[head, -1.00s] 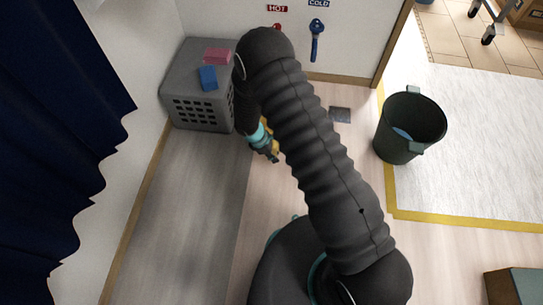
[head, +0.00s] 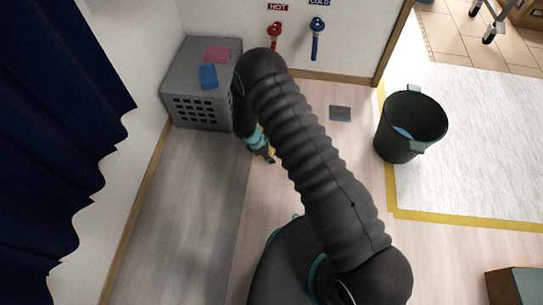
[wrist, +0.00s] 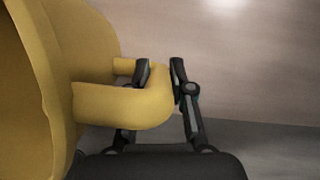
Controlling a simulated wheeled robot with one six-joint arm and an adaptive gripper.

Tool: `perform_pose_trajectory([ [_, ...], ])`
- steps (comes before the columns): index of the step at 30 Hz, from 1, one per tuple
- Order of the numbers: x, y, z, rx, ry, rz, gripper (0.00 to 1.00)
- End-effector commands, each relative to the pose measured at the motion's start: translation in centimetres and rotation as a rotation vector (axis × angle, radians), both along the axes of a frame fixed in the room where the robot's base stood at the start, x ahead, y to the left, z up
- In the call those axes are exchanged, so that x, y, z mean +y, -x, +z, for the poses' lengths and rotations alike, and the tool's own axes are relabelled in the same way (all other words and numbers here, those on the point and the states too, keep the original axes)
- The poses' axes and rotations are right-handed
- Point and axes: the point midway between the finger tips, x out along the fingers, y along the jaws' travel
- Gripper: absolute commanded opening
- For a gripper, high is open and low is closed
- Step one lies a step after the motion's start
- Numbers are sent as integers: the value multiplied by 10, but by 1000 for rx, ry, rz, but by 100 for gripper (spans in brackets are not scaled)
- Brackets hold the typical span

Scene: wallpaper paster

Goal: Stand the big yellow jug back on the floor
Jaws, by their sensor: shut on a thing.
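The big yellow jug (wrist: 85,50) fills the left of the wrist view, and its handle (wrist: 125,103) reaches between the fingers of my gripper (wrist: 162,75). My gripper is shut on the handle. In the head view, my gripper (head: 266,155) shows low beside my arm, with a small yellow patch of the jug (head: 271,154) next to it. My arm hides most of the jug there. I cannot tell whether the jug's base touches the floor.
A grey crate (head: 196,112) with a blue and a pink sponge on top stands against the back wall. A dark green bucket (head: 397,152) stands to the right. A red tap and a blue tap (head: 316,40) are on the wall. The floor (head: 190,210) left of my arm is clear.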

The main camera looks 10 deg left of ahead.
Motion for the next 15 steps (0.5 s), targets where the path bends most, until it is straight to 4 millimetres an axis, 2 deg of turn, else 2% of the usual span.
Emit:
perform_pose_trajectory([
  [1,0,0,-3,0,0,0,0],
  [2,0,0,-2,0,0,0,27],
  [4,0,0,-1,0,0,0,44],
  [5,0,0,-1,0,0,0,47],
  [15,0,0,1,0,0,0,47],
])
